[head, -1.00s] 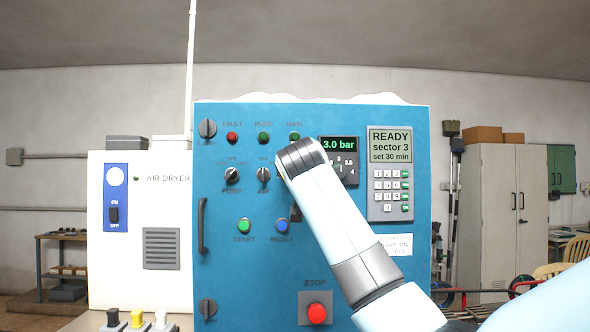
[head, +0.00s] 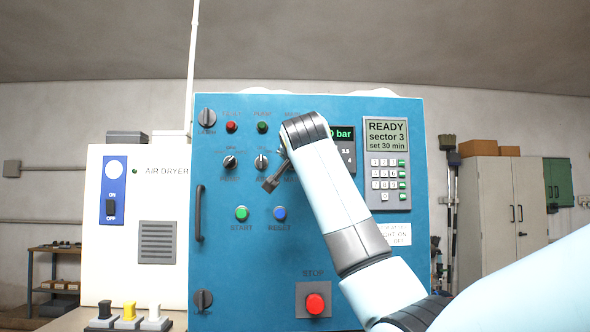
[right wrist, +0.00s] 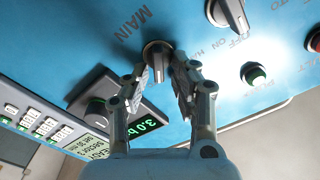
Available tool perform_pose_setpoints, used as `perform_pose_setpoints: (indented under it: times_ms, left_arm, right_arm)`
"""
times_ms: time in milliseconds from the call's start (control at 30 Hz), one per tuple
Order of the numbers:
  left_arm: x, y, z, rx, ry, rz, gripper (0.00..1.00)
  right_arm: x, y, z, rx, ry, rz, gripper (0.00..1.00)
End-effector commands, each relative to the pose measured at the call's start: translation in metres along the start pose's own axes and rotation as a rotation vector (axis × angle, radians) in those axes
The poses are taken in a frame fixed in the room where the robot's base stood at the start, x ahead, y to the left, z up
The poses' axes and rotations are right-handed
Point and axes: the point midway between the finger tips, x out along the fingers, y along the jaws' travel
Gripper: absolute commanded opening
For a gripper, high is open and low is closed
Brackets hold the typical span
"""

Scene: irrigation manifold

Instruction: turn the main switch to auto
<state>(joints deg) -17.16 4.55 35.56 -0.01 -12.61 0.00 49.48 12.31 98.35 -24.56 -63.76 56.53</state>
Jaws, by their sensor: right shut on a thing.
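The main switch (right wrist: 157,52) is a dark rotary knob with a light edge on the blue panel, beside the MAIN lettering in the right wrist view. My right gripper (right wrist: 168,78) has its two fingers on either side of the knob's handle and is shut on it. The fingers hide part of the handle, and I cannot read which position it points to. In the head view my right wrist covers the switch; only a dark part of the right gripper (head: 272,182) shows at its left. My left gripper is not in view.
A keypad (head: 388,180) is to the right. A bar handle (head: 199,213) sticks out at left.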

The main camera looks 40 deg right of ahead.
Motion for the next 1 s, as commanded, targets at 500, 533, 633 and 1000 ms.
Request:
perform_pose_setpoints:
  times_ms: [500, 533, 633, 1000]
  left_arm:
    - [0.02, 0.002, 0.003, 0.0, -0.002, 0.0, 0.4]
    - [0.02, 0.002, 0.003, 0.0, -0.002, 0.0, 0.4]
    - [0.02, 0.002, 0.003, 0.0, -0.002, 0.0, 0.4]
    - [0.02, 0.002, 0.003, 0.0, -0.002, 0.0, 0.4]
  right_arm:
    - [0.001, 0.004, 0.002, 0.159, -0.003, 0.005, 0.0]
    - [0.001, 0.004, 0.002, 0.161, -0.003, 0.004, 0.0]
    - [0.001, 0.004, 0.002, 0.163, -0.003, 0.005, 0.0]
    - [0.001, 0.004, 0.002, 0.162, -0.003, 0.004, 0.33]
